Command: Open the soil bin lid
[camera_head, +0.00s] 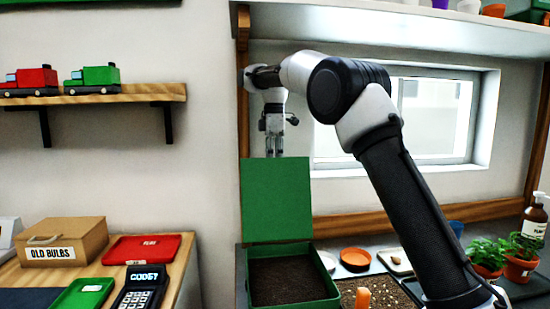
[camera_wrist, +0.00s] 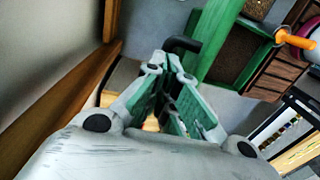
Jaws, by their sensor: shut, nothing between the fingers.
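The green soil bin (camera_head: 243,285) stands on the counter with dark soil (camera_head: 285,280) inside. Its green lid (camera_head: 275,200) stands up almost vertical at the back edge, so the bin is open. My gripper (camera_head: 274,155) is at the lid's top edge, pointing down; whether it touches the lid is not clear. In the wrist view my gripper (camera_wrist: 165,65) has its fingers together with nothing between them. A black handle-like piece (camera_wrist: 183,44) shows just beyond the fingertips. The green lid (camera_wrist: 212,35) shows beside it, with the bin's brown inside behind.
A wooden post and window stand behind my arm. A wall shelf (camera_head: 130,95) with toy trucks is at left. A cardboard box (camera_head: 60,240), a red tray (camera_head: 142,248) and a keypad device (camera_head: 143,290) are on the left table. Potted plants (camera_head: 520,268) stand at right.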

